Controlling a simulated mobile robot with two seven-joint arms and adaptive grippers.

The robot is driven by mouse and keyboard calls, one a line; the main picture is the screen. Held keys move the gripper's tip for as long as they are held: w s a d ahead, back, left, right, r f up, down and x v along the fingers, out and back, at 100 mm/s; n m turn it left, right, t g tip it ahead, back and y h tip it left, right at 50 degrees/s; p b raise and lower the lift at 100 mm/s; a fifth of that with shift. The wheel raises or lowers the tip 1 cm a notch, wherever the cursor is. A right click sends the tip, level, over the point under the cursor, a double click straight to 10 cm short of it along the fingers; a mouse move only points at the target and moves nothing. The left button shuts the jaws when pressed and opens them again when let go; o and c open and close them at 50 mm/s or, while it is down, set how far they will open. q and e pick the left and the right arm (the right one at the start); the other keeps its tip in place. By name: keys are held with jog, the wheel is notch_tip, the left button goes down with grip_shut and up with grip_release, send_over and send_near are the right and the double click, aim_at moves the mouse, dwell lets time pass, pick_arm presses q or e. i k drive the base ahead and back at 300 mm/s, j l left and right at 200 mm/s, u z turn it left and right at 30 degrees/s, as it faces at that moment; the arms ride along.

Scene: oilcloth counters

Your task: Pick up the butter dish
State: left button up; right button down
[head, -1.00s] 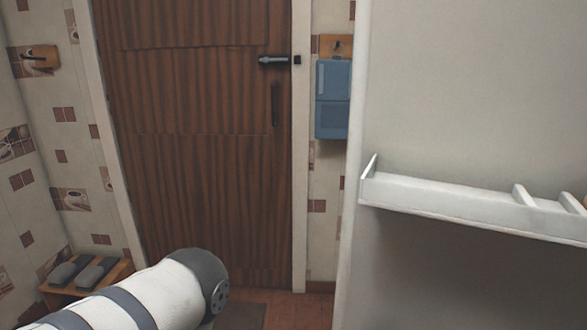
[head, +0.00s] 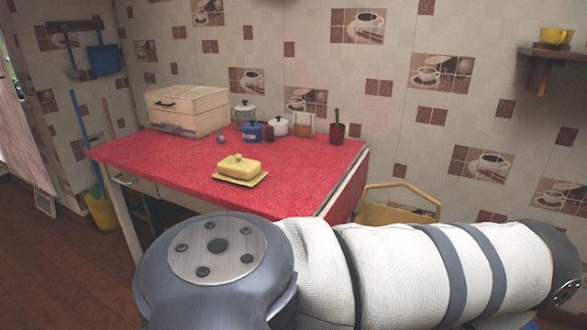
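A yellow butter dish (head: 240,167) with a knobbed lid sits on its flat yellow plate, near the front middle of a table with a red cloth (head: 305,182). The lid is on, so the inside is hidden. One of my arms, white with dark bands, crosses the lower right of the head view, in front of the table's near side. Neither of my grippers is in the picture, and nothing is touching the butter dish.
A cream bread box (head: 187,110) stands at the table's back left. Small pots, a blue one (head: 254,132) among them, and a red cup (head: 337,132) stand along the back. A yellow chair (head: 398,205) is at the right. A yellow bucket (head: 102,212) stands left of the table.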

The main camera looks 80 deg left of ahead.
aim_at(236, 169)
jog(key=u, duration=3)
